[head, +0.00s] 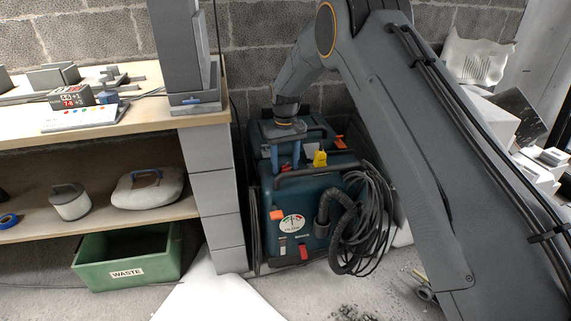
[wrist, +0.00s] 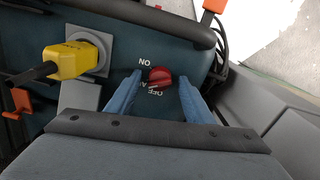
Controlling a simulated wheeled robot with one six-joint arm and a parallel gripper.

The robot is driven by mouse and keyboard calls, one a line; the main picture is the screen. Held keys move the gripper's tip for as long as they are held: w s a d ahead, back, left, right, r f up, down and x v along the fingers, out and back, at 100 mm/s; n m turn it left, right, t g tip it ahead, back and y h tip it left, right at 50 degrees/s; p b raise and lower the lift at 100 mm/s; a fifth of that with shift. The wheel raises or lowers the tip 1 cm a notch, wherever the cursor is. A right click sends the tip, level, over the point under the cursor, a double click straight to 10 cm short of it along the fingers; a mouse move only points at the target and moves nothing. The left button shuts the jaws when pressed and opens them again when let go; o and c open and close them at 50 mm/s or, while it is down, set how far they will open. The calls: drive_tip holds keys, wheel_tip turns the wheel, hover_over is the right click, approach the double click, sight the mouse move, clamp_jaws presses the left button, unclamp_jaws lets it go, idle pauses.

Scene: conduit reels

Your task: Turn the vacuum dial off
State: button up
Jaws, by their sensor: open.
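The teal vacuum (head: 262,210) stands on the floor beside the shelf in the head view. Its red dial (wrist: 160,75) shows in the wrist view on the teal panel, with a white ON label at its upper left and inverted OFF and partly hidden lettering below. I cannot tell clearly which label the dial points to. My gripper (wrist: 160,82) is open, its two blue fingers on either side of the dial, with gaps visible at both sides.
A yellow plug (wrist: 73,60) sits in a grey socket left of the dial. A dark handle bar (wrist: 140,17) runs above the dial. A coiled hose and cable (head: 365,225) hang at the vacuum's front right. The workbench (head: 140,125) is close on the left.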

drive_tip(key=c, duration=1)
drive_tip(key=shift+c, duration=0.2)
drive_tip(key=shift+r+n, duration=0.1)
drive_tip(key=shift+n, duration=0.2)
drive_tip(key=n+p, duration=0.2)
drive_tip(key=n, duration=0.3)
drive_tip(key=shift+n, duration=0.3)
drive_tip(key=n, duration=0.5)
drive_tip(key=shift+n+p, duration=0.3)
drive_tip(key=shift+p, duration=0.1)
drive_tip(key=o, duration=1)
drive_tip(key=shift+o, duration=0.2)
